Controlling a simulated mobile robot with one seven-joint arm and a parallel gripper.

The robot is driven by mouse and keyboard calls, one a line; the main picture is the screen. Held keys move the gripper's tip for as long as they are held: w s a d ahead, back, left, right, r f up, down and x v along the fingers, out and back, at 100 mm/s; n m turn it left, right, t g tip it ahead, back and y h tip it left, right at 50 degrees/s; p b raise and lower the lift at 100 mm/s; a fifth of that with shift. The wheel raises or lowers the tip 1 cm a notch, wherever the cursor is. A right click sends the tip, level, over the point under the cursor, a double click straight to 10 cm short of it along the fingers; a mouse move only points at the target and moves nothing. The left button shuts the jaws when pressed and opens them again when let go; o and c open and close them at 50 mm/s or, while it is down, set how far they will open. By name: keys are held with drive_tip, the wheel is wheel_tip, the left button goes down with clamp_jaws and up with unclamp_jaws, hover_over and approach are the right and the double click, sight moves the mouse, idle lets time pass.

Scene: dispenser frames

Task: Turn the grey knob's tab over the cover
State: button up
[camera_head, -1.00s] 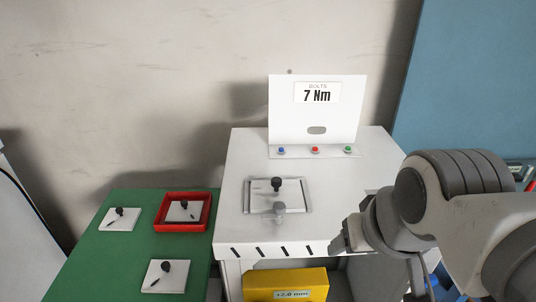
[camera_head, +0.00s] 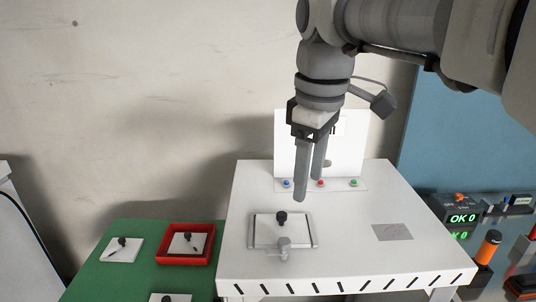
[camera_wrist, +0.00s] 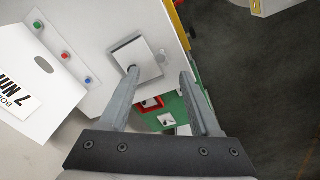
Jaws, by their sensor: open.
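The pale cover plate (camera_head: 262,231) lies flat in a shallow frame on the white bench, with a black knob (camera_head: 282,217) standing on it. The grey knob (camera_head: 284,244) is at the cover's front edge; which way its tab points is too small to tell. My gripper (camera_head: 309,188) is open and empty, fingers pointing down, above and behind the cover, apart from it. In the wrist view the cover (camera_wrist: 145,64) shows beyond the fingers of my gripper (camera_wrist: 160,76), and the left fingertip overlaps the black knob in the picture.
A white upright panel (camera_head: 285,140) with blue, red and green buttons stands at the back of the bench (camera_head: 350,245). A grey square (camera_head: 393,232) lies at right. A red tray (camera_head: 185,258) and plates with black knobs sit on the green table at left.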

sight(284, 241)
drive_tip(key=w+a+r+n+g, duration=0.1)
drive_tip(key=w+a+n, duration=0.2)
drive_tip(key=n, duration=0.1)
wheel_tip(284, 241, down, 17)
drive_tip(key=shift+w+a+r+b, duration=0.1)
drive_tip(key=shift+b, duration=0.6)
clamp_jaws()
